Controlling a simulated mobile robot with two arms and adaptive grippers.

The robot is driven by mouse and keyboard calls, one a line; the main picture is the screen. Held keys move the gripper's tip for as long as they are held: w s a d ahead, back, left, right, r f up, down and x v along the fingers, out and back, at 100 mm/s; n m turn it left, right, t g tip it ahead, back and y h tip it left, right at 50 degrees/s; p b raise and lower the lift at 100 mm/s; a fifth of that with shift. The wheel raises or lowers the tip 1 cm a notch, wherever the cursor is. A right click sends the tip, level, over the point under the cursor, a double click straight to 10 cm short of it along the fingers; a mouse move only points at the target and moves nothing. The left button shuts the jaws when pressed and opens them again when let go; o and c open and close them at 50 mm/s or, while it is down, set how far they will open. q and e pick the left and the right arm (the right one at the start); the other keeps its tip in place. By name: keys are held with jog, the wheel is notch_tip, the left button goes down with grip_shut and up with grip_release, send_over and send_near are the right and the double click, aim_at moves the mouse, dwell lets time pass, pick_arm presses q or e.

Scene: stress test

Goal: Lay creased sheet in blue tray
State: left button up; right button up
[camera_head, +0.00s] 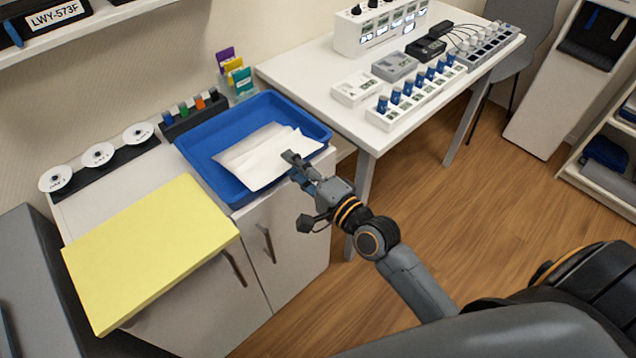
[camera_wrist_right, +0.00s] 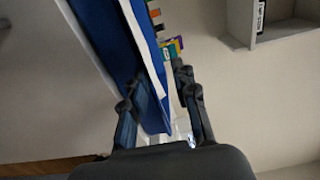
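The white creased sheet (camera_head: 255,160) lies in the blue tray (camera_head: 200,145), towards its front right side. A crease line runs across it, and its right end comes close to the tray's front right rim. My right gripper (camera_head: 293,165) is over that rim, with its fingertips in front of the sheet's right part. In the right wrist view the fingers of my right gripper (camera_wrist_right: 160,98) stand apart, with the blue tray (camera_wrist_right: 100,35) beyond them. I cannot tell whether a finger touches the sheet. My left gripper is not in view.
The tray stands on a white cabinet beside a yellow board (camera_head: 150,250), a row of discs (camera_head: 98,154) and a dark rack (camera_head: 190,115). A white table (camera_head: 310,70) with devices and blue-capped vials (camera_head: 410,88) stands at the right. The wooden floor (camera_head: 480,200) is clear.

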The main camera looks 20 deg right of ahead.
jog(key=v, duration=1.2)
jog(key=shift+b, duration=0.4)
